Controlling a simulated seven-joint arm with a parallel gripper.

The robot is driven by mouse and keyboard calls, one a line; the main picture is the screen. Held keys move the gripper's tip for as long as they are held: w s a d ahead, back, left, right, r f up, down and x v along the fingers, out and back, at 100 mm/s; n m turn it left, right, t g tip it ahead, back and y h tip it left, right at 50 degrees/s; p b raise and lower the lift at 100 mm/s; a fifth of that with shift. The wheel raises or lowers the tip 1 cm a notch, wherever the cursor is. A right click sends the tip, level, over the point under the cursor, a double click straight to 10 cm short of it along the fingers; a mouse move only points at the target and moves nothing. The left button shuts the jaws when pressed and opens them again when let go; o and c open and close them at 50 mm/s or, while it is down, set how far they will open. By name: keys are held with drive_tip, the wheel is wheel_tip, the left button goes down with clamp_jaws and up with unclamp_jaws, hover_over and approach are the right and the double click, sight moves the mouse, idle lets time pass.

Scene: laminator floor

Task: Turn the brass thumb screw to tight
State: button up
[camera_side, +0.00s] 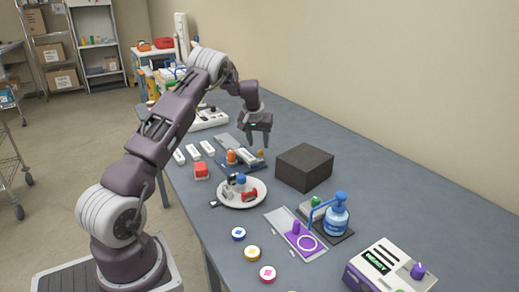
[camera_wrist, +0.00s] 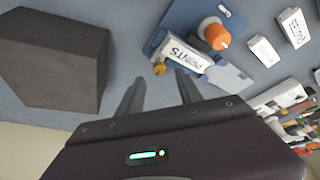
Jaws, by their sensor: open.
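The brass thumb screw (camera_wrist: 159,68) shows in the wrist view as a small yellow knob at the end of a white block marked PRINTS (camera_wrist: 184,54). The block sits on a blue plate (camera_wrist: 178,20) beside an orange knob (camera_wrist: 216,35). My gripper (camera_wrist: 160,78) is open and empty. Its two fingers point toward the screw, which appears between and just beyond their tips. I cannot tell whether they touch it. In the side view my gripper (camera_side: 257,146) hangs over this fixture, and the orange knob (camera_side: 231,157) is visible.
A dark block (camera_side: 304,167) stands close to the right of the fixture. A white plate with small items (camera_side: 242,203) lies in front. A blue pump bottle (camera_side: 337,214) stands farther right.

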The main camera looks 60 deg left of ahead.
sight(260, 152)
drive_tip(key=x, duration=0.4)
drive_tip(key=shift+f, duration=0.15)
clamp_jaws()
drive_tip(key=shift+m, duration=0.3)
drive_tip(key=m+h, duration=0.1)
drive_tip(key=m, duration=0.2)
drive_tip(key=shift+a+t, duration=0.2)
drive_tip(key=shift+t, duration=0.2)
drive_tip(key=m+h, duration=0.1)
drive_tip(key=m, duration=0.2)
drive_tip(key=shift+s+a+m+t, duration=0.1)
drive_tip(key=shift+m+t, duration=0.2)
drive_tip(key=m+h, duration=0.1)
drive_tip(key=m, duration=0.2)
drive_tip(key=m+h, duration=0.1)
drive_tip(key=m, duration=0.2)
drive_tip(key=shift+a+h, duration=0.2)
drive_tip(key=shift+h, duration=0.2)
drive_tip(key=shift+m, duration=0.4)
